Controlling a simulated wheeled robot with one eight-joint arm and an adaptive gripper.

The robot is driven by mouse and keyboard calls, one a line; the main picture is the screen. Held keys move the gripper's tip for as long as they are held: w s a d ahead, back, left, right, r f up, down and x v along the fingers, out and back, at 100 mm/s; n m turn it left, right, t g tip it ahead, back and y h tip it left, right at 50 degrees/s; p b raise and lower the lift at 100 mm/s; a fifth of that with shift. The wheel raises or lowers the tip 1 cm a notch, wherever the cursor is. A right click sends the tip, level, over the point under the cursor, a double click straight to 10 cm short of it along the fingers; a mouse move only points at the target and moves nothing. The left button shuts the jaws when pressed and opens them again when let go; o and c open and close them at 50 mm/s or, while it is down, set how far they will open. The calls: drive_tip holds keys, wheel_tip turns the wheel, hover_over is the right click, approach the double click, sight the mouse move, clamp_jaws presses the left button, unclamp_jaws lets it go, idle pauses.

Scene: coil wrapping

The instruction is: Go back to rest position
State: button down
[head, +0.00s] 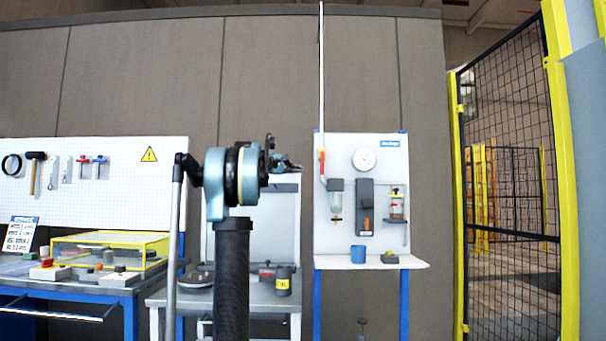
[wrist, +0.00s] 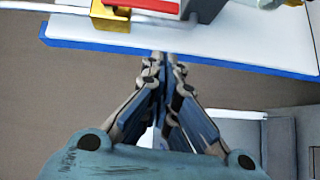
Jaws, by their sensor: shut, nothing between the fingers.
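My gripper (wrist: 161,60) is shut and empty in the wrist view, its two fingers meeting at the tips. The tips show against the blue edge of a white panel (wrist: 200,52), and I cannot tell whether they touch it. In the head view my arm stands upright in the middle, folded at the top. My gripper there is small and partly hidden behind the arm, in front of the grey cabinet at the back.
To the right is a white panel station (head: 340,215) with a gauge (head: 365,159), a blue cup (head: 358,254) and a shelf. To the left is a workbench (head: 60,287) with a yellow-framed box (head: 120,248) and a pegboard (head: 105,165). A yellow-framed mesh fence (head: 510,130) stands far right.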

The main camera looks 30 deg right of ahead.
drive_tip(key=shift+v, duration=2.6)
drive_tip(key=s+a+f+y, duration=0.5)
drive_tip(key=s+a+f, duration=0.8)
drive_tip(key=f, duration=0.8)
drive_tip(key=s+a+f+m+g+y, duration=0.1)
drive_tip(key=s+a+f+y, duration=0.5)
drive_tip(key=s+a+f, duration=0.8)
drive_tip(key=s+a+f+g+y, duration=0.1)
drive_tip(key=s+a+f+y, duration=0.4)
drive_tip(key=s+a+f, duration=0.8)
wheel_tip(320, 180, down, 16)
drive_tip(key=shift+s+a+r+m+y, duration=0.1)
drive_tip(key=shift+s+a+m+y, duration=0.25)
drive_tip(key=shift+a, duration=0.65)
drive_tip(key=shift+d, duration=0.15)
